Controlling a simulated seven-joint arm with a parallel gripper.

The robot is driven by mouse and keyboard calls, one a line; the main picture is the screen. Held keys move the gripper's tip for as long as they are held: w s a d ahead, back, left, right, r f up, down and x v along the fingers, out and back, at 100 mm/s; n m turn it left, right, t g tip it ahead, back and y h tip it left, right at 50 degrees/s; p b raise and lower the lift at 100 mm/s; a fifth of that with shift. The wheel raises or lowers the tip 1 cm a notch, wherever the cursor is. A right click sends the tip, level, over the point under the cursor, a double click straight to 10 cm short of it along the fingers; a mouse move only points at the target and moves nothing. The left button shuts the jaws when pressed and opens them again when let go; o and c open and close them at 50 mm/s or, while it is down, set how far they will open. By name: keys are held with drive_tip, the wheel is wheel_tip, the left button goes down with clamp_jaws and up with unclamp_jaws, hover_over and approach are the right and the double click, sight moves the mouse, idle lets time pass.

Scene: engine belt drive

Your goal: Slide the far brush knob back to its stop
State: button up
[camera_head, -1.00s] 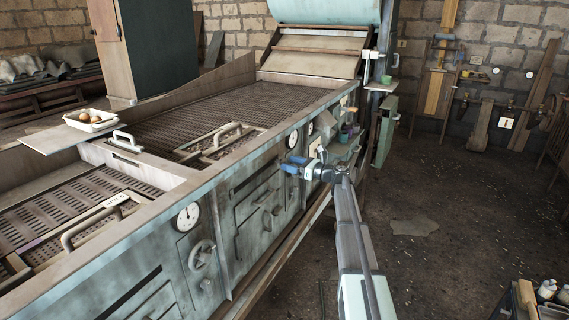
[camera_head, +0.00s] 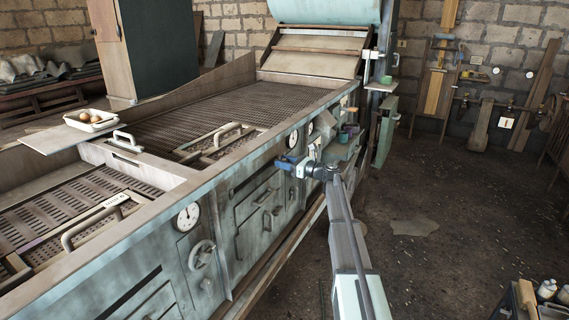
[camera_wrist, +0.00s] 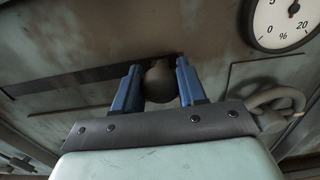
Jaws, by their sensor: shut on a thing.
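The brush knob (camera_wrist: 160,84) is a dark round knob between the two blue fingers of my gripper (camera_wrist: 158,68) in the wrist view. The fingers are shut on it from both sides. The knob sits at a long dark slot (camera_wrist: 70,80) in the machine's pale, worn side panel, and most of the visible slot runs off to the left there. In the head view my gripper (camera_head: 284,163) is at the front panel, below the round gauge (camera_head: 292,138). The knob is hidden there, so I cannot tell its distance from its stop.
A white percent gauge (camera_wrist: 284,22) is at the upper right in the wrist view. A curved handle (camera_wrist: 280,108) stands out close to the right of my gripper. A handwheel (camera_head: 201,255) is on the panel nearer the camera.

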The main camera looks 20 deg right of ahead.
clamp_jaws()
drive_tip(key=s+a, duration=1.7)
drive_tip(key=shift+s+a, duration=0.15)
drive_tip(key=shift+s, duration=0.05)
drive_tip(key=shift+o, duration=1.5)
unclamp_jaws()
drive_tip(key=shift+a, duration=0.1)
drive_tip(key=shift+o, duration=1.3)
drive_tip(key=v, duration=1.4)
